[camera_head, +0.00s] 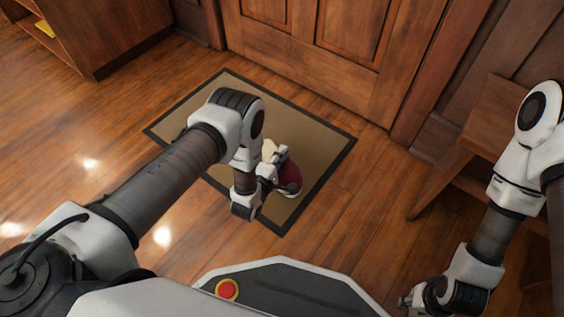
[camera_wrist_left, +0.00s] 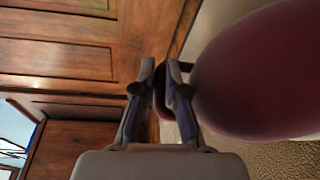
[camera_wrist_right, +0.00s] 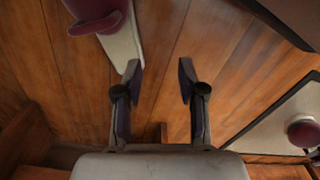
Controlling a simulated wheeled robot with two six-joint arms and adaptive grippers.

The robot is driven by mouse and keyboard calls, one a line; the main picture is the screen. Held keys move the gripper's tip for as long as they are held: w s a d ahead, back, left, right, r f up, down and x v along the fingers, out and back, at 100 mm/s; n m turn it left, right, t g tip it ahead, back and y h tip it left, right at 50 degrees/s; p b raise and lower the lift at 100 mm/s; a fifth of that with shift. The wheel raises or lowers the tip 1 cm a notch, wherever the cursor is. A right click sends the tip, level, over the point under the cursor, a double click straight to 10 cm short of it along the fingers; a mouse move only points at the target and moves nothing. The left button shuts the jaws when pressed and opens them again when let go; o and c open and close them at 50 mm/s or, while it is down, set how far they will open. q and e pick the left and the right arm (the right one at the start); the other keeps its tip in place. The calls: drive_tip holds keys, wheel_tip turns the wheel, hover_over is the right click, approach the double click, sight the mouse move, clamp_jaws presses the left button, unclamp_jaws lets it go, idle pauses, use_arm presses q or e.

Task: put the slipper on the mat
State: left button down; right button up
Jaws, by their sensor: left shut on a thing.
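A dark red slipper with a cream part (camera_head: 290,180) is over the right part of the tan mat (camera_head: 300,130), which has a black border. My left gripper (camera_head: 270,178) is shut on the slipper's edge. In the left wrist view the fingertips (camera_wrist_left: 167,75) pinch a thin dark red part, and the slipper's rounded body (camera_wrist_left: 265,75) fills the right side. I cannot tell whether its sole touches the mat. My right gripper (camera_wrist_right: 160,75) is open and empty above the floor. A second dark red slipper with a pale sole (camera_wrist_right: 105,22) lies on the floor in the right wrist view.
A wooden door (camera_head: 325,45) stands behind the mat. A wooden bench (camera_head: 470,140) is at the right, beside my right arm. A wooden shelf unit (camera_head: 105,35) stands at the upper left. Bare plank floor lies left of the mat.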

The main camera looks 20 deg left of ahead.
use_arm(q)
drive_tip(key=shift+x, duration=1)
wheel_tip(320, 180, down, 4)
drive_tip(key=b, duration=0.4)
drive_tip(key=shift+a, duration=0.15)
use_arm(e)
drive_tip(key=f, duration=0.1)
drive_tip(key=w+f, duration=0.1)
drive_tip(key=f, duration=0.3)
drive_tip(key=shift+w+f, duration=0.1)
drive_tip(key=shift+w, duration=0.2)
use_arm(q)
drive_tip(key=shift+r+p, duration=0.3)
drive_tip(key=shift+f, duration=0.2)
drive_tip(key=c, duration=1.2)
unclamp_jaws()
use_arm(e)
drive_tip(key=shift+r, duration=0.2)
use_arm(q)
drive_tip(key=shift+r, duration=0.1)
